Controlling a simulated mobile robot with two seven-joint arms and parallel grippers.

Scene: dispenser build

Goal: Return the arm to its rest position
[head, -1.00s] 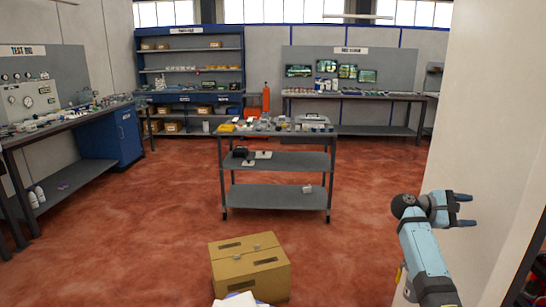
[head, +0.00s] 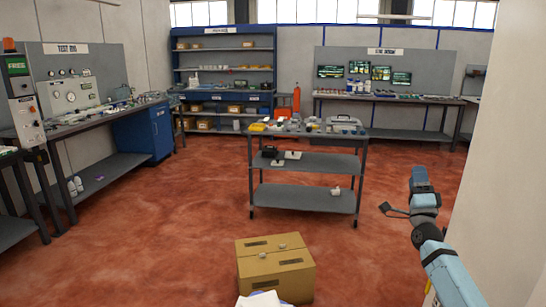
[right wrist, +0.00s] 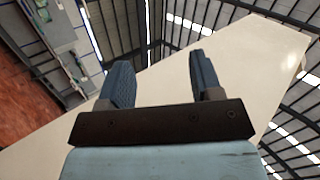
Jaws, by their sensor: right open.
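My right arm comes in at the lower right of the head view, in light blue and black. Its right gripper (head: 419,176) is raised and points up and away, clear of the benches and the cart. In the right wrist view the two blue-grey fingers (right wrist: 162,78) stand apart with nothing between them. A pale wall and roof beams show behind them. My left gripper is in neither view.
A grey cart (head: 308,196) loaded with small parts stands ahead. A cardboard box (head: 275,275) is at the front. A pale wall (head: 490,150) rises close by on the right. Open red floor (head: 165,235) lies to the left.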

